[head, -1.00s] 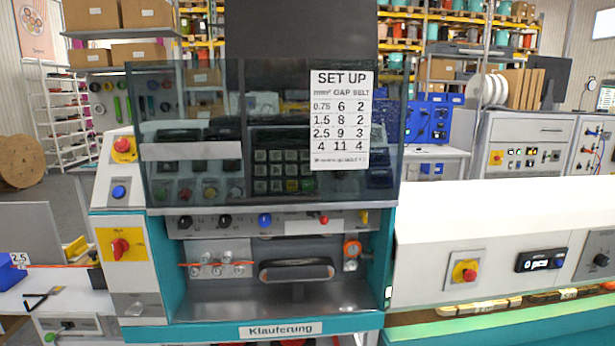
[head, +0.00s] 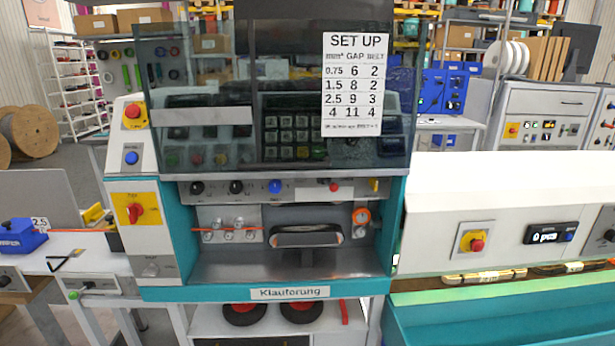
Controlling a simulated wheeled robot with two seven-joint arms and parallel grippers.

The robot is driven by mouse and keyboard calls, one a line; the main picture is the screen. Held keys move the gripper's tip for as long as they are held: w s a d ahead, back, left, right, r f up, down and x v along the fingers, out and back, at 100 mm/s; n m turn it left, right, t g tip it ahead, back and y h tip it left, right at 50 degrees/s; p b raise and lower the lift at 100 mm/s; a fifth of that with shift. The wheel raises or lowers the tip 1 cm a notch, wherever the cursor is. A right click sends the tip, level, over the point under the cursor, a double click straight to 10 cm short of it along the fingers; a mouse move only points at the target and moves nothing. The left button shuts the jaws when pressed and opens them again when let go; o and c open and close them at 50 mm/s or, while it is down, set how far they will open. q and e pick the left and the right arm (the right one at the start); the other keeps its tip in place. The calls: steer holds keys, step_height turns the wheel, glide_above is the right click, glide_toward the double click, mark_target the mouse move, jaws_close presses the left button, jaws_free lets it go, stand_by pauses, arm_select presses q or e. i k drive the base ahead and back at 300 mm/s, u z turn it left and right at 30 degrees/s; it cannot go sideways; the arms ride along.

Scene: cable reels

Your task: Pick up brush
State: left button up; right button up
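I cannot make out a brush for certain in the head view. A small red upright piece (head: 344,311) stands on the low shelf under the machine, too small to identify. A yellow item (head: 93,213) lies on the left bench and is also unclear. Neither of my grippers shows in the head view.
A teal and grey machine (head: 160,290) with a tinted guard and a set-up sheet (head: 351,85) stands ahead. Two dark reels with red centres (head: 244,314) sit on the shelf below. A blue device (head: 22,236) is on the left bench; a teal trough (head: 500,320) is at right.

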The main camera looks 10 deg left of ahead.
mark_target(342, 302)
steer(key=u, duration=0.5)
steer(key=k, duration=0.6)
steer(key=u, duration=1.05)
steer(key=i, duration=0.9)
steer(key=z, duration=0.45)
steer(key=i, duration=0.85)
steer(key=z, duration=0.75)
